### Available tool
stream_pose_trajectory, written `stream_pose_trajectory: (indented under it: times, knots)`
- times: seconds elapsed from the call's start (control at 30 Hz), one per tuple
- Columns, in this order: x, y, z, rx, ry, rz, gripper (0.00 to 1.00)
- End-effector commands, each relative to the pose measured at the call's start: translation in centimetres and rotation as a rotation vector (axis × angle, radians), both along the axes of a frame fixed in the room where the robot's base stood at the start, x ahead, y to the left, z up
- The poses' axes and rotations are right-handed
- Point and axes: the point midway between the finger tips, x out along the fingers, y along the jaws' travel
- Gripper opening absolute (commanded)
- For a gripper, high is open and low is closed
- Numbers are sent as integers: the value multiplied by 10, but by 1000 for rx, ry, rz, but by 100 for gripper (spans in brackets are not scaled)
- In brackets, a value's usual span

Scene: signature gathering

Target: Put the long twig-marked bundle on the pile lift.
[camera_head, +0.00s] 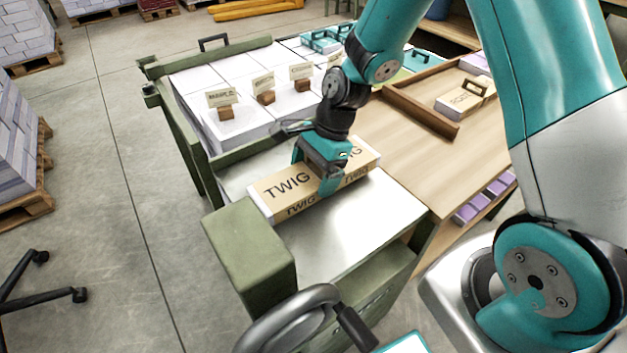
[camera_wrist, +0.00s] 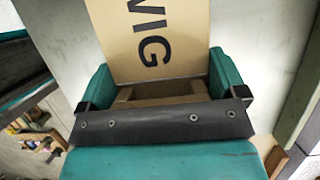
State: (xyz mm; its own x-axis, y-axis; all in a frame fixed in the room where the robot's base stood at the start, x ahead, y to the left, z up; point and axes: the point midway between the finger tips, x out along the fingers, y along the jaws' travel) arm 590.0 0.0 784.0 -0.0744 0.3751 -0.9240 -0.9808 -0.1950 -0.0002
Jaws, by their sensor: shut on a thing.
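The long TWIG-marked bundle (camera_head: 282,188) is a tan-wrapped block with white ends. It lies level across a shiny metal plate (camera_head: 345,232) beside a green block-like post. I cannot tell whether it rests on the plate or hangs just above it. My teal gripper (camera_head: 328,178) points down and is shut on the bundle right of its middle. In the wrist view the bundle (camera_wrist: 155,40) sits between both teal fingers, with the letters "WIG" showing. The plate and green frame look like the pile lift, but no label confirms this.
White paper stacks (camera_head: 240,85) with small name cards on wooden blocks stand behind the bundle. A wooden table (camera_head: 440,165) joins the plate at right, bearing a wooden tray (camera_head: 415,108) with another tan bundle (camera_head: 462,98). The green post (camera_head: 248,245) rises at the plate's near left. The plate's front right is bare.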

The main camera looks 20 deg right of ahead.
Motion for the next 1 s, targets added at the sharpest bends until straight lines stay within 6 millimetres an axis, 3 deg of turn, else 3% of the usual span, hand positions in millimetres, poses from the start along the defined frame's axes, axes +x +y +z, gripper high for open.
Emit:
stream_pose_trajectory:
  times: [0.13, 0.47, 0.5, 0.53, 0.83, 1.0]
  knots:
    - [0, 0, -23, 1, 2, 1, 54]
    - [0, 0, -26, 0, 0, 0, 54]
    - [0, 0, -27, 0, 0, 0, 92]
    - [0, 0, -26, 0, 0, 0, 99]
    - [0, -1, -22, -1, -1, 0, 100]
    - [3, -10, 2, 0, -4, -3, 100]
